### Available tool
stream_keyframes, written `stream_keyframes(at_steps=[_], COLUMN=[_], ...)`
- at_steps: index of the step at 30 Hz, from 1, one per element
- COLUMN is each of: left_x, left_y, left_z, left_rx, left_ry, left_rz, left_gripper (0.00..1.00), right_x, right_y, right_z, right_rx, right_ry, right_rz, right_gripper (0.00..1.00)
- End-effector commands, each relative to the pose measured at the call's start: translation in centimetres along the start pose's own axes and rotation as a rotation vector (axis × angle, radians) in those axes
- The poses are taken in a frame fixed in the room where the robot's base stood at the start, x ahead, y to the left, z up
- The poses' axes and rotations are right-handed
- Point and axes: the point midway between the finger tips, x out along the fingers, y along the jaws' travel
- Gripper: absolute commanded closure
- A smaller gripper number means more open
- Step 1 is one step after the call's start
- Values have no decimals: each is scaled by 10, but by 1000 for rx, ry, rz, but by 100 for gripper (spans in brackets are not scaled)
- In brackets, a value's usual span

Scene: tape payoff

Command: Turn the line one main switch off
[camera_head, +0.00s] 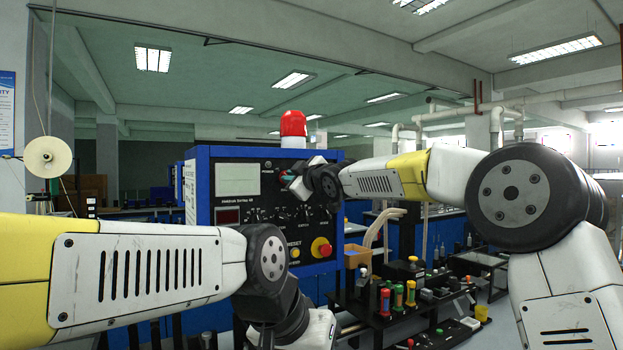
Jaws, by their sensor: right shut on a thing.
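The blue control cabinet (202,205) with a black front panel stands in the middle. My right gripper (285,177) reaches in from the right to the upper right of the panel, beside the power label. It is shut on what looks like the main switch, which the fingers and hand mostly hide, so I cannot tell its position. My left gripper (318,332) is low in front of the cabinet at the bottom edge; its fingers are not clear to see.
A red beacon (293,124) stands on the cabinet. A red mushroom button (320,247) and small knobs are on the panel. A bench with several colored-handled tools (398,295) and a cardboard box (357,256) lies to the right. A white tape reel (47,157) hangs at left.

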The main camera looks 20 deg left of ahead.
Motion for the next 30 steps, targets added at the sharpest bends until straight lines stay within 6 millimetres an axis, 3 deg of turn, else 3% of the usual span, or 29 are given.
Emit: stream_keyframes(at_steps=[2, 3, 6, 17, 30], left_x=[0, 0, 0, 0, 0], left_y=[0, 0, 0, 0, 0], left_z=[0, 0, 0, 0, 0], left_rx=[0, 0, 0, 0, 0], left_ry=[0, 0, 0, 0, 0], left_rz=[0, 0, 0, 0, 0], left_gripper=[64, 64, 64, 64, 64], right_x=[0, 0, 0, -4, -69], right_y=[0, 0, 0, 0, 1], right_z=[0, 0, 0, 0, 1], right_rx=[-3, -3, -2, -1, -1], right_ry=[-1, -1, -1, -1, -1], right_rz=[-1, -1, -1, -1, 1], right_gripper=[100, 84, 68, 68, 68])
